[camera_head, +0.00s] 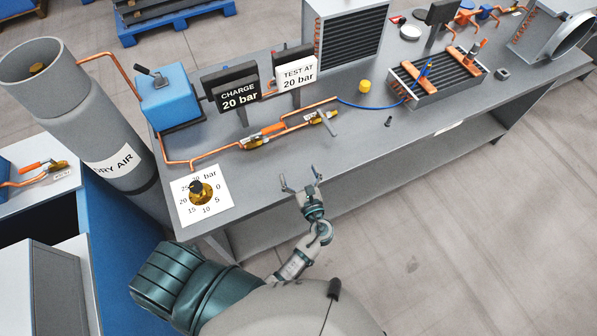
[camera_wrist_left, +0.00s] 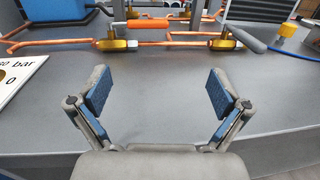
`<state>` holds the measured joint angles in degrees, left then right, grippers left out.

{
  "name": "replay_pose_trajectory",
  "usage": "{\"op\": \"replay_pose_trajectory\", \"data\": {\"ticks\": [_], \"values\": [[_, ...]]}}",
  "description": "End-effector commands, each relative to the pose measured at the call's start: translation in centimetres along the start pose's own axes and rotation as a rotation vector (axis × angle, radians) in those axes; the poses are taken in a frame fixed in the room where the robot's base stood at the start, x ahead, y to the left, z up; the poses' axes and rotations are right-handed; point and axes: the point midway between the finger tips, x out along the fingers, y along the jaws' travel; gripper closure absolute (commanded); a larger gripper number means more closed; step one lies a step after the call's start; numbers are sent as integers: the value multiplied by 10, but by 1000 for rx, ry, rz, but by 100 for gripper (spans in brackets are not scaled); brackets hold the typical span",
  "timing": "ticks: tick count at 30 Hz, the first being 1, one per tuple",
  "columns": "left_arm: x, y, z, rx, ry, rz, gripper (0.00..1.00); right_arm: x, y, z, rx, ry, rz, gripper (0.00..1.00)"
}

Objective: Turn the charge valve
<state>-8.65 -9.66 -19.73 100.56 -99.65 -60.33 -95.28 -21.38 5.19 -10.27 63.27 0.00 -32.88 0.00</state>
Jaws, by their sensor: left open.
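The black CHARGE 20 bar sign (camera_head: 238,95) stands at the back of the grey bench. In front of it, a brass valve (camera_head: 256,141) sits on the copper pipe, with an orange handle (camera_head: 273,128) beside it. My left gripper (camera_head: 300,182) is over the bench's front edge, open and empty, in front of both valves and touching neither. In the left wrist view, its spread fingers (camera_wrist_left: 160,92) face the pipe. My right gripper is out of view.
A blue box (camera_head: 170,95) and a grey DRY AIR cylinder (camera_head: 115,150) stand further left. The bench surface between gripper and pipe is clear. A yellow cap (camera_head: 365,86) stands to the right.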

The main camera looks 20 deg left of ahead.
Motion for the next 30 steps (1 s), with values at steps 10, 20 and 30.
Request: {"op": "replay_pose_trajectory", "data": {"ticks": [10,20,30], "values": [[-26,0,-2,2,3,-1,0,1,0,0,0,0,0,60],[-72,-1,-2,1,1,0,0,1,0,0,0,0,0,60],[-75,-1,-2,1,0,0,0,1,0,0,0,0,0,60]]}}
